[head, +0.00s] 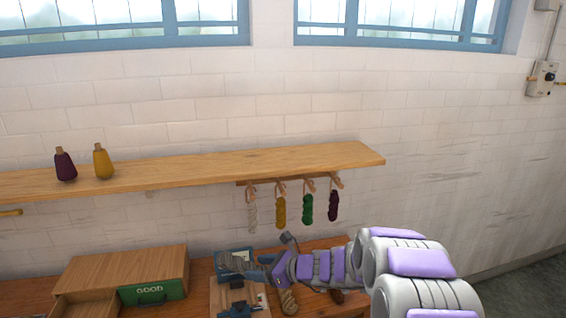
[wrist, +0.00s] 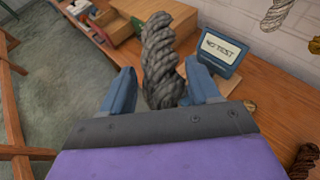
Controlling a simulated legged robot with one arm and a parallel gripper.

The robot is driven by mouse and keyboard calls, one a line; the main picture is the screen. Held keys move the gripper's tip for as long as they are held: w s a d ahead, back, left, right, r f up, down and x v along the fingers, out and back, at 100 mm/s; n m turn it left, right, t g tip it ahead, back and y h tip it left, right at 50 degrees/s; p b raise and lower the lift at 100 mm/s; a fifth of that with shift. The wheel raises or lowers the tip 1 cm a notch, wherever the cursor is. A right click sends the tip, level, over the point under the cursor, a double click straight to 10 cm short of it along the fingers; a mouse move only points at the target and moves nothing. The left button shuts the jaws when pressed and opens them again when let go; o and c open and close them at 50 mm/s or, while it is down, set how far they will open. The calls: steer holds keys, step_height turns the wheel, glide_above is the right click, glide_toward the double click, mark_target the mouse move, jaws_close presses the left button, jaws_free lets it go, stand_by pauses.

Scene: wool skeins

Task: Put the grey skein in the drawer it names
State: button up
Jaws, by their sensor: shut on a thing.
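The grey skein (wrist: 160,55) stands out between the two blue fingers of my gripper (wrist: 162,88) in the wrist view, and the gripper is shut on it. It is held above the bench, in front of the small display. The wooden drawer cabinet (head: 130,264) stands to the left. Its green drawer front (head: 152,292) reads "GOOD". An open drawer (head: 84,303) shows left of it.
Four pegs under the wall shelf (head: 280,160) hold white, yellow, green (head: 307,208) and dark skeins. Two cones (head: 103,162) stand on the shelf. A tan skein (head: 288,302) lies on the bench near my arm. Blue-and-wood equipment (head: 240,300) sits between it and the cabinet.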

steer(key=d+r+m+t+h, duration=0.3)
steer(key=d+r+m+h, duration=0.15)
steer(key=d, duration=0.55)
steer(key=d+r+m+t+h, duration=0.3)
steer(key=d+r+m+t, duration=0.15)
steer(key=d, duration=0.55)
steer(key=shift+h, duration=0.25)
steer(key=f, duration=0.1)
steer(key=s+f, duration=0.1)
steer(key=f, duration=0.1)
steer(key=s+f, duration=0.1)
steer(key=f, duration=0.1)
steer(key=shift+s+d+b, duration=0.15)
steer(key=shift+d+b, duration=0.05)
steer(key=shift+b, duration=0.15)
